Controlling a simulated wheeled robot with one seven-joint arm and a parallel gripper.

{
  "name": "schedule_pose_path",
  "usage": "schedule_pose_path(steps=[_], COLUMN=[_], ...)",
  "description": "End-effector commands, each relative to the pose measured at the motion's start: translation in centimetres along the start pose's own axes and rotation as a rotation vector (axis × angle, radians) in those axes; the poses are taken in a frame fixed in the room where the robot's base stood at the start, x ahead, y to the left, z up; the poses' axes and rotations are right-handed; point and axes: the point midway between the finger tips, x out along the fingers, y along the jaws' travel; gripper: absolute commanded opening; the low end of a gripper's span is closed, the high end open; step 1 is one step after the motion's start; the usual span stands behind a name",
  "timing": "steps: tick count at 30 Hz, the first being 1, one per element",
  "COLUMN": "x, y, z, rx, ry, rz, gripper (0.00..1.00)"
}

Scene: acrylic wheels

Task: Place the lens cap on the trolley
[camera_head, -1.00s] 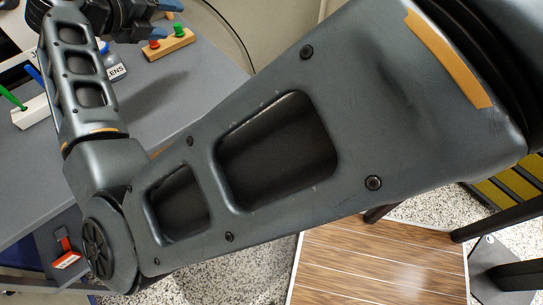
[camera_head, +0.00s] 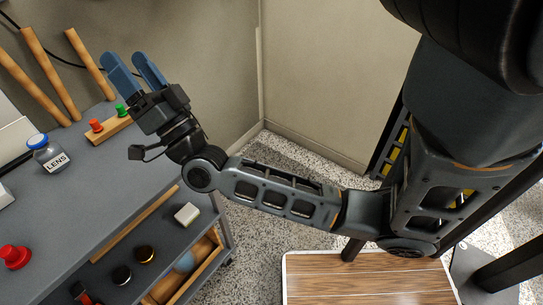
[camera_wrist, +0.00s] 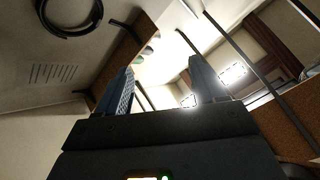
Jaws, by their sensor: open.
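My gripper (camera_head: 124,56) is raised at the upper left in the head view, above the back of a grey worktop (camera_head: 85,195). Its two blue fingers are apart with nothing between them; they also show open in the wrist view (camera_wrist: 162,66). No lens cap can be identified for certain. Two small dark round pieces, one black (camera_head: 122,275) and one with a brownish top (camera_head: 146,255), lie on the shelf below the worktop, well below my gripper. A wood-topped surface with a pale rim (camera_head: 370,283) stands low at the bottom; I cannot tell whether it is the trolley.
On the worktop are a blue-lidded jar marked LENS (camera_head: 50,154), a wooden block with red and green pegs (camera_head: 108,128) and a red knob (camera_head: 14,256). Wooden rods (camera_head: 90,65) stand at the back. A white block (camera_head: 187,214) sits near the shelf. Speckled floor lies right of it.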

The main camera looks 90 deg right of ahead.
Motion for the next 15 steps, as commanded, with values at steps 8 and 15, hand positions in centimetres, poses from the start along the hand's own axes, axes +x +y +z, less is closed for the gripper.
schedule_pose_path(steps=[8,15], x=[-11.0,-21.2], y=[-3.5,-6.4], z=[0.4,-1.5], rx=[-0.186,-0.305], ry=[-0.419,-0.768], rz=[-0.169,-0.251], gripper=[0.69,0.69])
